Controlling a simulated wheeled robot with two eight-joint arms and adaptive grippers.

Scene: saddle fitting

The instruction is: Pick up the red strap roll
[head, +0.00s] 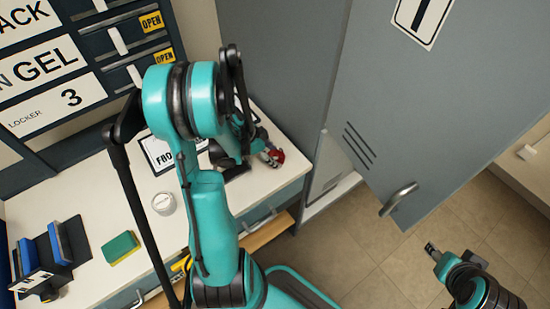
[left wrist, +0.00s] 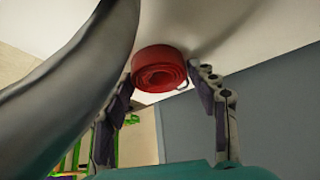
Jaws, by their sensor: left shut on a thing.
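The red strap roll (head: 275,157) shows as a small red patch at my left gripper's tip, over the right end of the white worktop in the head view. In the left wrist view the red coil (left wrist: 160,68) lies between the two fingertips. My left gripper (head: 262,154) is shut on it; its fingers also show in the left wrist view (left wrist: 165,82). The white surface is close behind the roll; I cannot tell whether they touch. My left arm hides part of the worktop. My right gripper (head: 434,251) is at the lower right, over the floor, its jaw state unclear.
The white worktop (head: 100,195) carries a framed sign (head: 158,153), a clear round jar (head: 164,203), a green-and-yellow sponge (head: 121,248) and a dark rack with blue pieces (head: 62,245). A grey locker door (head: 440,110) stands at the right. Tiled floor (head: 370,260) is open below it.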

